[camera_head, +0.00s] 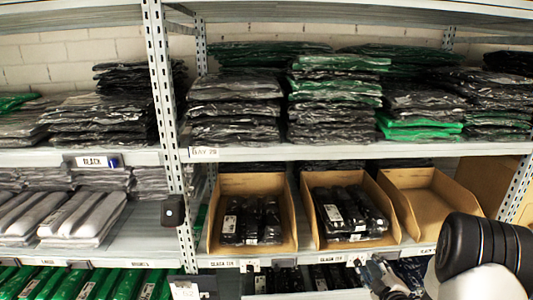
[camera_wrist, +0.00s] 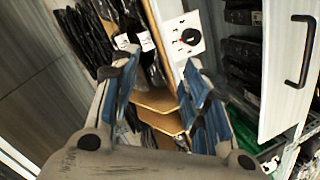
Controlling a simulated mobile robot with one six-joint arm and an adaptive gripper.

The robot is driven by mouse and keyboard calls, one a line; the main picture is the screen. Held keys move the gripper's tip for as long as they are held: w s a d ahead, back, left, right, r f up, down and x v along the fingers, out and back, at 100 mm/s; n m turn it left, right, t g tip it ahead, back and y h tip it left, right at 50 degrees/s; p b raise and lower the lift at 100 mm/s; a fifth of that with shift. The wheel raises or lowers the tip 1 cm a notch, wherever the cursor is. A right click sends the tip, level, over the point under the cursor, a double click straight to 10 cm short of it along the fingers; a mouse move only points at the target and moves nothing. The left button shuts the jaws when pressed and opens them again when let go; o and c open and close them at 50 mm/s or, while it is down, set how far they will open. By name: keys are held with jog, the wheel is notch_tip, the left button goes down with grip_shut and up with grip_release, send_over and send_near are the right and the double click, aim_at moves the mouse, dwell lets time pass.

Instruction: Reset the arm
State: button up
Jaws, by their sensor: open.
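My gripper (camera_wrist: 160,68) shows in the wrist view with its two blue-padded fingers spread apart and nothing between them. Behind the gap are cardboard bin edges and dark packaged garments, seen tilted. In the head view my arm (camera_head: 486,245) shows at the lower right as a black joint and pale link, in front of the shelf. Metal parts at its left, near the bottom edge, may be my gripper, but they are too small to tell. I see no garment held.
A metal shelf upright (camera_head: 162,90) divides the rack. Cardboard bins hold dark packages at left (camera_head: 220,190) and middle (camera_head: 318,185); the right bin (camera_head: 420,190) looks empty. Bagged garments (camera_head: 235,110) are stacked above. A pale panel with a black handle (camera_wrist: 285,70) stands at right in the wrist view.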

jog(key=s+a+r+m+g+h, duration=0.1)
jog(key=s+a+r+m+g, duration=0.3)
jog(key=r, duration=0.4)
jog(key=s+a+r+m+g+h, duration=0.1)
jog(key=s+a+r+m, duration=0.1)
jog(key=s+a+r, duration=0.5)
jog(key=s+a+r+m+g, duration=0.1)
jog(key=s+a+m, duration=0.1)
jog(key=s, duration=0.6)
jog(key=s+a+r+m+g+y, duration=0.1)
jog(key=s+a+r+m+g, duration=0.1)
jog(key=s, duration=0.7)
jog(key=s+a+r+m+g+y, duration=0.1)
jog(key=s+a, duration=0.3)
jog(key=s, duration=0.5)
jog(key=shift+s+r+m+g, duration=0.2)
jog(key=shift+r+m+g, duration=0.2)
jog(key=shift+r+g, duration=0.2)
